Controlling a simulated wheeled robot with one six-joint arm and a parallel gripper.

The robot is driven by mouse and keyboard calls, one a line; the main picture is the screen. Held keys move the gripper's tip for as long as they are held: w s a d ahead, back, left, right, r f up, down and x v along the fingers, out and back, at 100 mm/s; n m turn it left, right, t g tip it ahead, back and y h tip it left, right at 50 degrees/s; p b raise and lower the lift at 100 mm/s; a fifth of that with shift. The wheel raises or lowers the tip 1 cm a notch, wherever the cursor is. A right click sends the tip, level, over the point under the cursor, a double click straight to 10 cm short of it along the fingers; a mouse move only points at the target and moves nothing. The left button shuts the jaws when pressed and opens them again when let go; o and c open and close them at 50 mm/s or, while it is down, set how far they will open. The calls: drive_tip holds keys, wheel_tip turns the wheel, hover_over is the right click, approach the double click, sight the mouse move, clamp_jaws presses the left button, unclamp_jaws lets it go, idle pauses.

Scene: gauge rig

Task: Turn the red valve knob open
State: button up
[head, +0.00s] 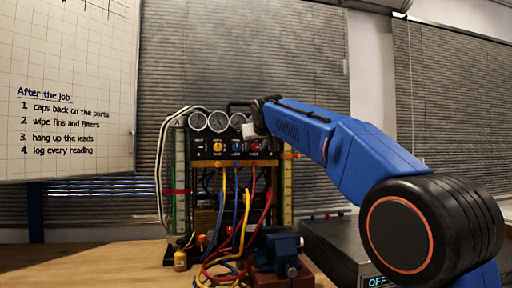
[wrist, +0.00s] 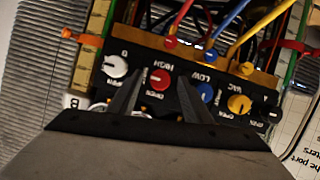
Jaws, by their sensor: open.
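The red valve knob (wrist: 160,79) shows in the wrist view on a black panel, with the word HIGH beside it and a pale mark on its face. In the head view the red knob (head: 256,147) is at the right of the panel's knob row. My gripper (wrist: 160,84) is open, its two dark fingers reaching toward the panel with the red knob in the gap between them as seen from the wrist. Whether the fingers touch it I cannot tell. In the head view my gripper (head: 250,131) is in front of the panel's upper right.
White (wrist: 115,66), blue (wrist: 205,92) and yellow (wrist: 239,104) knobs flank the red one. Round gauges (head: 219,122) sit above the panel. Coloured hoses (head: 240,215) hang below it. A blue vise (head: 279,245) and a dark box (head: 340,245) stand at the front right.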

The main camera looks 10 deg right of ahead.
drive_tip(key=shift+w+f, duration=0.15)
drive_tip(key=shift+w, duration=0.05)
drive_tip(key=c, duration=1.1)
drive_tip(key=shift+o, duration=0.2)
